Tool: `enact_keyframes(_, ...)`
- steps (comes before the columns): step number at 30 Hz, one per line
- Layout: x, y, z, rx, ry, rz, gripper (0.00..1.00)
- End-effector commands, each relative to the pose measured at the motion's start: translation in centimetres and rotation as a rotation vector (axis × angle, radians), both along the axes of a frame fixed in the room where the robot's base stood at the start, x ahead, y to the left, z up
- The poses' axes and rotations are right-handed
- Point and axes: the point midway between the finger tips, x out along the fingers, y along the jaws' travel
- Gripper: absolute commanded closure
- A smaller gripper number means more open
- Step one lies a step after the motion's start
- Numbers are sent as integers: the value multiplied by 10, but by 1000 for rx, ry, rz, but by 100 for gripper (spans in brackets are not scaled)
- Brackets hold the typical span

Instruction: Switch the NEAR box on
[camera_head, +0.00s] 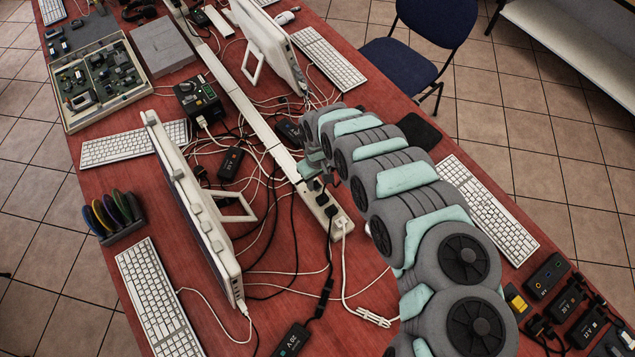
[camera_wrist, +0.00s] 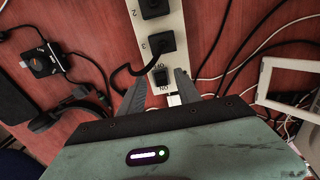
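The near box is the white power strip end (camera_head: 338,219) on the red table, left of my arm in the head view. In the wrist view the white strip (camera_wrist: 178,15) runs up the picture with black plugs (camera_wrist: 160,44) in numbered sockets. A small black rocker switch (camera_wrist: 161,77) sits below the plugs, with lettering beside it. I cannot tell which way it is tipped. My gripper (camera_wrist: 162,79) is open, with one grey finger on each side of the switch and nothing held. In the head view my gripper (camera_head: 318,176) is above the strip, its fingers mostly hidden.
Black and white cables (camera_head: 255,180) lie tangled around the strip. A monitor (camera_head: 195,215) stands to its left and another (camera_head: 270,45) behind. Keyboards (camera_head: 485,205) and black adapters (camera_head: 231,163) lie about. A white plug (camera_wrist: 174,100) sits below the switch.

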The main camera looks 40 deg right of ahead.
Motion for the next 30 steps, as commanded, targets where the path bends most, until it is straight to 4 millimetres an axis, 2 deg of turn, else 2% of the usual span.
enact_keyframes(1,0,2,-7,4,0,0,60)
enact_keyframes(6,1,1,-15,0,-1,0,60)
enact_keyframes(17,0,0,-17,-1,0,0,60)
enact_keyframes(30,-1,0,-17,-1,1,0,96)
